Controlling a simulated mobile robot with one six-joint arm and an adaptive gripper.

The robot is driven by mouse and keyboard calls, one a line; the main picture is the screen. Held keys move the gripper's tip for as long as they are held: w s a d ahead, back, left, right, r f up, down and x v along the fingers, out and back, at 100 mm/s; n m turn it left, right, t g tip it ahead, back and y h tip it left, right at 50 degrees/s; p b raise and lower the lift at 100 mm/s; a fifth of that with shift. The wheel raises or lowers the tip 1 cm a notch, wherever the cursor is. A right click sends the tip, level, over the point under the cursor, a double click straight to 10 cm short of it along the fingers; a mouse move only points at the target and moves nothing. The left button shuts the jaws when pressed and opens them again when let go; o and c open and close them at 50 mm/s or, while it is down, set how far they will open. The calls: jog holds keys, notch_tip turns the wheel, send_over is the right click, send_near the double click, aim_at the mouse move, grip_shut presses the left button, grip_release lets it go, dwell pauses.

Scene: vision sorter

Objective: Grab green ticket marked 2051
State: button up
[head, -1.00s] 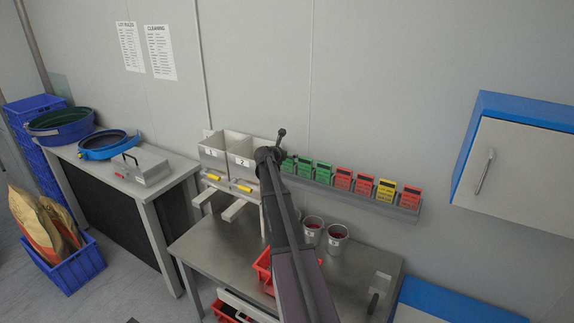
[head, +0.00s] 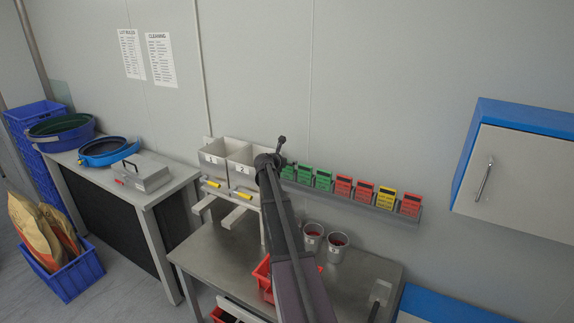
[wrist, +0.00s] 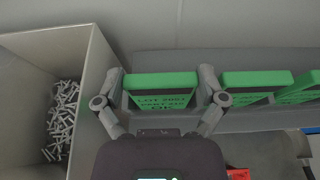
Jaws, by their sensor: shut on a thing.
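My gripper (wrist: 162,86) is shut on a green ticket (wrist: 160,92) in the wrist view, one finger at each side edge. Its dark print looks like a lot number and "OK", but the digits are too small to read surely. More green tickets (wrist: 257,80) stand to its right, apart from the gripper. In the head view, my arm ends at the left end of the ticket rail (head: 345,194), where it hides the gripper and the held ticket. Green tickets (head: 323,179) show just right of the arm.
Red tickets (head: 364,192) and a yellow ticket (head: 386,198) stand farther right on the rail. Grey bins (head: 212,160) stand close left; one holds screw-like parts (wrist: 62,118). Metal cups (head: 336,245) and a red tray (head: 262,272) are on the bench (head: 215,250) below.

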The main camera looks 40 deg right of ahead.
jog(key=shift+r, duration=0.15)
notch_tip(320, 180, up, 10)
jog(key=p, duration=1)
jog(key=shift+f, duration=0.2)
